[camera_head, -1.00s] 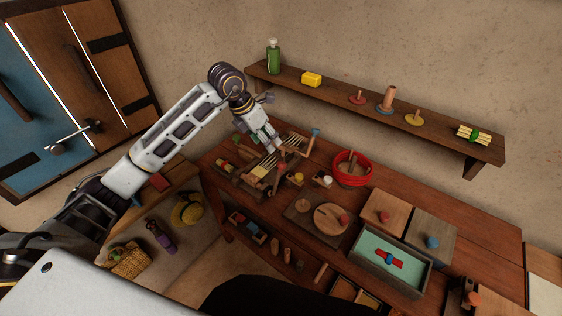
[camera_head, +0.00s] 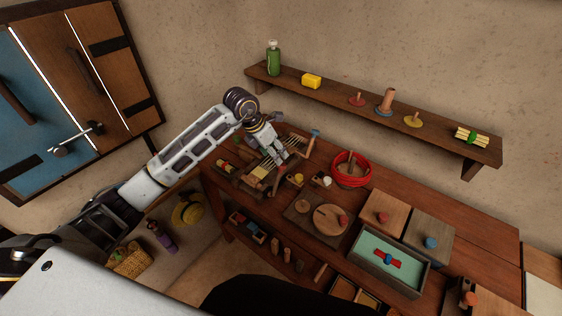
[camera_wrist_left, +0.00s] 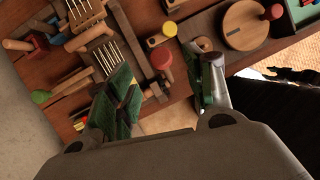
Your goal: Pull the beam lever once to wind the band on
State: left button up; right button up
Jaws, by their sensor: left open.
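The small wooden band loom (camera_head: 258,173), with pale strings stretched over it, stands at the left end of the workbench. It also shows in the left wrist view (camera_wrist_left: 108,55), with pale threads, wooden bars and a red round knob (camera_wrist_left: 162,57). I cannot tell for sure which bar is the beam lever. My left gripper (camera_head: 284,160) is open, empty and low over the loom's right side. In the left wrist view its two green-padded fingers (camera_wrist_left: 165,88) are spread apart, with the red knob just beyond the gap. My right gripper is not in view.
A red-rimmed bowl (camera_head: 351,170), a board with a round wooden disc (camera_head: 331,219) and a teal-lined tray (camera_head: 400,262) stand to the right on the bench. A wall shelf (camera_head: 440,130) runs behind. Small items sit close around the loom.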

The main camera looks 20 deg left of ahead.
pick_arm(q)
jog(key=p, duration=0.1)
send_over(278, 180)
jog(key=w, duration=0.3)
jog(key=shift+d+f, duration=0.15)
jog(key=shift+f, duration=3.2)
grip_shut()
